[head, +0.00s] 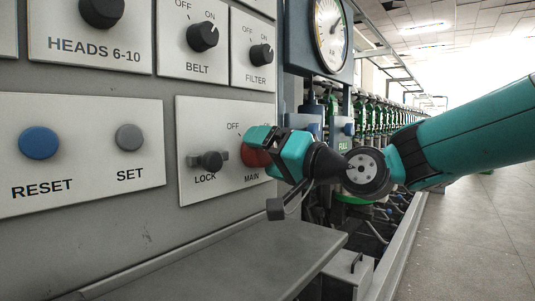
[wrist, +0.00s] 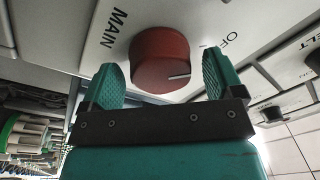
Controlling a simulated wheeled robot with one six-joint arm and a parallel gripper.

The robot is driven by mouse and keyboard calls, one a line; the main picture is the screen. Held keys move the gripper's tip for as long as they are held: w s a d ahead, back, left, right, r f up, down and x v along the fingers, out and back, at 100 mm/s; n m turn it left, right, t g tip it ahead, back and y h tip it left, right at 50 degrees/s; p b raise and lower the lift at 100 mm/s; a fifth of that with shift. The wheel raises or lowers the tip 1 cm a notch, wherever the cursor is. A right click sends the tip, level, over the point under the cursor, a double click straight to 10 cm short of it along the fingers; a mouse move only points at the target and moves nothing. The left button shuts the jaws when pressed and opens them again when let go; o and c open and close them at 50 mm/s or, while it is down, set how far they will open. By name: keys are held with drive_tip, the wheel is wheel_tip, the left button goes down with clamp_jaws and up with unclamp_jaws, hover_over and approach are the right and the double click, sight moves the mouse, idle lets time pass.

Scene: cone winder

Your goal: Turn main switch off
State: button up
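The main switch is a red round knob (head: 256,158) on the lower right plate of the panel, above the word MAIN. In the head view my gripper (head: 270,148) covers part of it. In the wrist view the red knob (wrist: 158,58) lies between the two teal fingers of my gripper (wrist: 162,80), with a gap on each side. The fingers are open and hold nothing. A white pointer line on the knob points right in the wrist view, below the OFF label (wrist: 230,38). The ON label is mostly hidden behind my gripper in the head view.
The lock knob (head: 211,160) sits just left of the main switch. The belt knob (head: 202,37) and filter knob (head: 261,54) are above. Blue RESET (head: 39,143) and grey SET (head: 130,138) buttons are left. A grey ledge (head: 225,265) juts out below. A gauge (head: 330,32) stands upper right.

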drive_tip(key=shift+d, duration=0.1)
idle(0.3)
drive_tip(key=b+v, duration=0.2)
drive_tip(key=v, duration=1.5)
drive_tip(key=shift+s, duration=0.1)
